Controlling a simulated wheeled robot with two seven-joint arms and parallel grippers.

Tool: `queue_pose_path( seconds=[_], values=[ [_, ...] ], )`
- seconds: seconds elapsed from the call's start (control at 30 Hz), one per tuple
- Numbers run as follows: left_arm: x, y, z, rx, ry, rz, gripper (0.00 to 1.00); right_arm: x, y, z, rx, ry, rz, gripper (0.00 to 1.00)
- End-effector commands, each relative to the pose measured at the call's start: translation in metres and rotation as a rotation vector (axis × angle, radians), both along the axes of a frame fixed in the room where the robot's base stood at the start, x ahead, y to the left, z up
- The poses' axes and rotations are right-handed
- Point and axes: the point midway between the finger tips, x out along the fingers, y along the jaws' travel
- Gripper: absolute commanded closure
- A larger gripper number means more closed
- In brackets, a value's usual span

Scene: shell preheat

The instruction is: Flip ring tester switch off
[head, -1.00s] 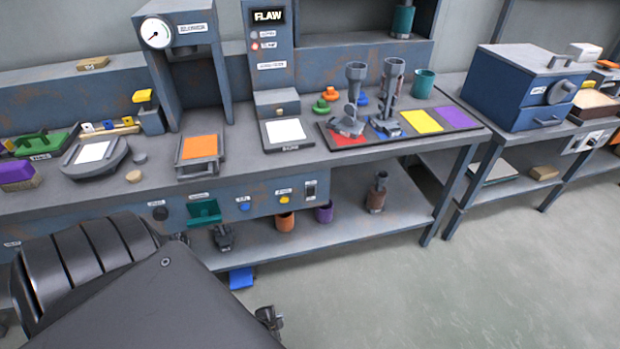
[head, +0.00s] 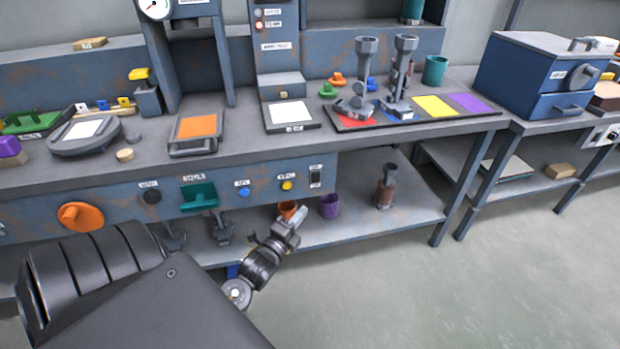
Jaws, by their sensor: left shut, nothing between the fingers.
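A small dark switch (head: 316,176) in a pale frame sits at the right end of the row of controls on the bench's front panel. The labels are too small to read, and I cannot tell which way the switch is tipped. My left gripper (head: 294,220) reaches up from below, in front of the lower shelf. Its fingers are shut and empty, below and a little left of the switch, apart from it. My right gripper is not in view.
The panel also carries a yellow button (head: 287,184), a blue button (head: 243,190), a teal part (head: 199,197), a black knob (head: 152,196) and an orange knob (head: 81,216). Orange and purple cups (head: 329,206) stand on the lower shelf. Free floor lies at right.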

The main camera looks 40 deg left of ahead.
Motion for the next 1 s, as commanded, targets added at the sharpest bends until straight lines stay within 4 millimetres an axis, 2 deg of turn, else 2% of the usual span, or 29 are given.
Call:
queue_pose_path(
  seconds=[0.17,0.57,0.8,1.0],
  values=[
    [0.022,0.004,0.002,0.000,-0.003,0.001,1.00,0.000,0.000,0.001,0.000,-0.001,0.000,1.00],
    [0.100,0.019,0.009,-0.001,-0.002,0.001,1.00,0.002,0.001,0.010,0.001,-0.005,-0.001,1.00],
    [0.114,0.044,0.012,0.001,0.001,0.000,1.00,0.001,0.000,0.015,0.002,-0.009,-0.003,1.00],
    [0.118,0.050,0.013,-0.001,0.001,0.000,1.00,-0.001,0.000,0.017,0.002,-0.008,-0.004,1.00]
  ],
)
